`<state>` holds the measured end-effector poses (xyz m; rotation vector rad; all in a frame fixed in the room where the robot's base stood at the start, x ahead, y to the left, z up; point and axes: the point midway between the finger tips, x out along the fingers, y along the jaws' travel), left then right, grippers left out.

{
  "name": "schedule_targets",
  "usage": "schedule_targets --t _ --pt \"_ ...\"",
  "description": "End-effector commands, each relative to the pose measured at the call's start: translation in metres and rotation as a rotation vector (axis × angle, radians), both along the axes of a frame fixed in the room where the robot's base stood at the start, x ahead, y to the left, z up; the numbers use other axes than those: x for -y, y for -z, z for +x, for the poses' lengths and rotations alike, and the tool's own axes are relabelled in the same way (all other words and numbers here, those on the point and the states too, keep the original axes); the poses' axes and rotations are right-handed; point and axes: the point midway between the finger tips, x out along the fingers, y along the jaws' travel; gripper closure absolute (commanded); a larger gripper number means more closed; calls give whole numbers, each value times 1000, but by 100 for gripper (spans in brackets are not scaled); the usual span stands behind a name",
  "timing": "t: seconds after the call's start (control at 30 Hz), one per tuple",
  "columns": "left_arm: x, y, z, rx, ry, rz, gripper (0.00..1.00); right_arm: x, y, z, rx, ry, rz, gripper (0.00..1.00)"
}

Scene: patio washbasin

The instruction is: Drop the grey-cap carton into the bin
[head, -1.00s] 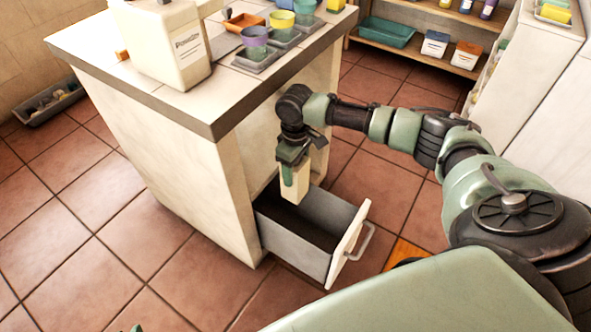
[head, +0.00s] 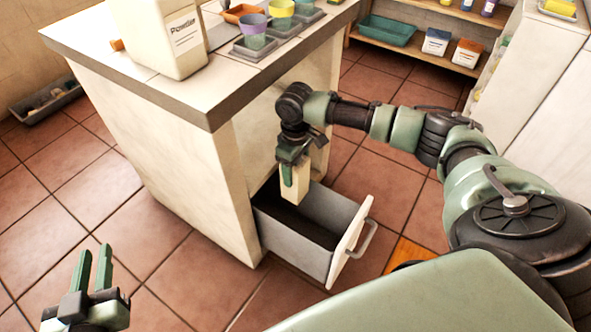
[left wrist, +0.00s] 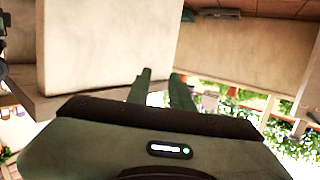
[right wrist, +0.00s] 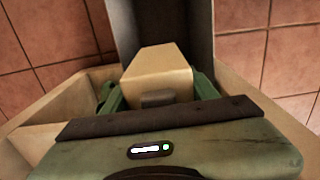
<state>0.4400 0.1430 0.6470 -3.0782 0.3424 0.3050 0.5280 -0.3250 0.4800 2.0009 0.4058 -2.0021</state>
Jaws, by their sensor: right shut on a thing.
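The carton (head: 296,184) is cream-coloured and hangs upright in my right gripper (head: 295,166), which is shut on it. In the right wrist view, the carton (right wrist: 158,72) sits between the fingers, with its grey cap (right wrist: 157,99) toward the gripper. A pull-out bin (head: 318,208), a grey drawer-like box with a cream front and handle, stands open below the counter. The carton is over its opening; its lower end appears close to the rim, and the exact height is hard to tell. My left gripper (head: 95,268) is open and empty, low at the left, away from the counter.
The counter (head: 230,100) carries a large cream container (head: 160,35), cups on grey trays (head: 256,50) and an orange dish (head: 244,13). A grey tray (head: 45,102) lies on the floor at the far left. A shelf (head: 405,50) stands behind. The tiled floor between is clear.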

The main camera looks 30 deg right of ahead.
Motion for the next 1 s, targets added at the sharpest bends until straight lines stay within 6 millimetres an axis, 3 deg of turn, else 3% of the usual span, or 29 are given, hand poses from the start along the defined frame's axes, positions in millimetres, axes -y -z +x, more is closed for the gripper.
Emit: schedule_targets --t 0.3,0.6,1.0 --pt "9 -46 8 245 16 -62 78 0 8 0 0 0 -1 80" --pt "13 -88 3 460 28 -119 78 0 14 0 0 0 -1 80" --pt "15 -110 -4 569 35 -149 78 0 16 0 0 0 0 80"
